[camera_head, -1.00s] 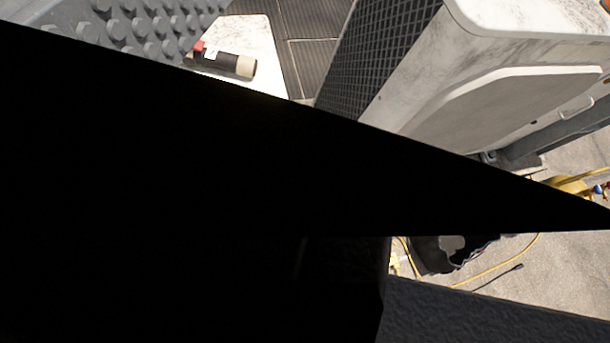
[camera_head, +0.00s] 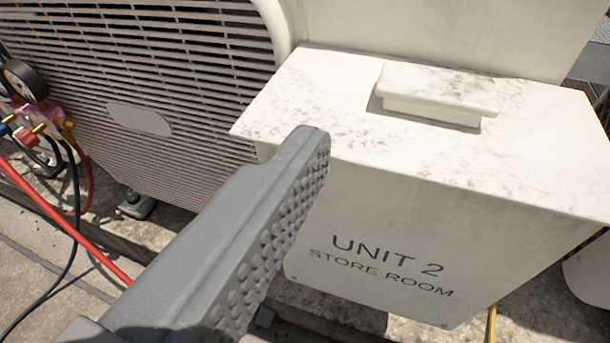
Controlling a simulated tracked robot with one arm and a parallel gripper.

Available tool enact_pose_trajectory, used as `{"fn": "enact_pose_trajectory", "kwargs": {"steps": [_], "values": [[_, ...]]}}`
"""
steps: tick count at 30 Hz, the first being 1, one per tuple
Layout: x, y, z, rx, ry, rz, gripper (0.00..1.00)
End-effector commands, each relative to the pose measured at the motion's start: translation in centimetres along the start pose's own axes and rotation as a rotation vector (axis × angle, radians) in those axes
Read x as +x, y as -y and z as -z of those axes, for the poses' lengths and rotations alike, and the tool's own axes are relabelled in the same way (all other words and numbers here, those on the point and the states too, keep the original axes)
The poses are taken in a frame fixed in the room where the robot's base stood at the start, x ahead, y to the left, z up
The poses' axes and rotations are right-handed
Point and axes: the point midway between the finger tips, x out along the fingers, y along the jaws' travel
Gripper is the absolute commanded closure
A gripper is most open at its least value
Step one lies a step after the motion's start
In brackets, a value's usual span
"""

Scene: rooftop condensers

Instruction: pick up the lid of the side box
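The side box (camera_head: 400,235) is an off-white box marked "UNIT 2 STORE ROOM", at the right of the view. Its lid (camera_head: 335,105) is the weathered, dark-speckled white top, lying flat on the box. A raised block handle (camera_head: 435,90) stands on the lid, with a shadow around its base. One grey finger of my gripper (camera_head: 310,145) reaches up from the lower left, its tip in front of the lid's front edge in the picture. Its studded inner face is bare and faces right, with nothing against it. The other finger is out of view. Whether the visible finger touches the box is unclear.
A condenser with a slatted grille (camera_head: 170,85) stands behind and left of the box. A pressure gauge (camera_head: 22,80) with red and black hoses (camera_head: 70,235) is at the far left. A yellow line (camera_head: 491,325) shows below the box.

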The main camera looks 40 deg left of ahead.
Motion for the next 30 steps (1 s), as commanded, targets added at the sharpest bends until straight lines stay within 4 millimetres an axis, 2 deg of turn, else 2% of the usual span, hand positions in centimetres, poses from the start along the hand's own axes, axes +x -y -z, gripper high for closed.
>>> {"fn": "enact_pose_trajectory", "kwargs": {"steps": [1, 5, 18, 30], "values": [[-0.3, 0.4, -1.0, 0.019, 0.0, 0.007, 0.06], [-0.3, 1.0, -1.7, 0.039, -0.01, 0.02, 0.06], [6.8, 1.3, -1.7, 0.039, -0.012, 0.022, 0.06], [9.4, 1.6, -1.6, 0.039, -0.014, 0.024, 0.06]]}}
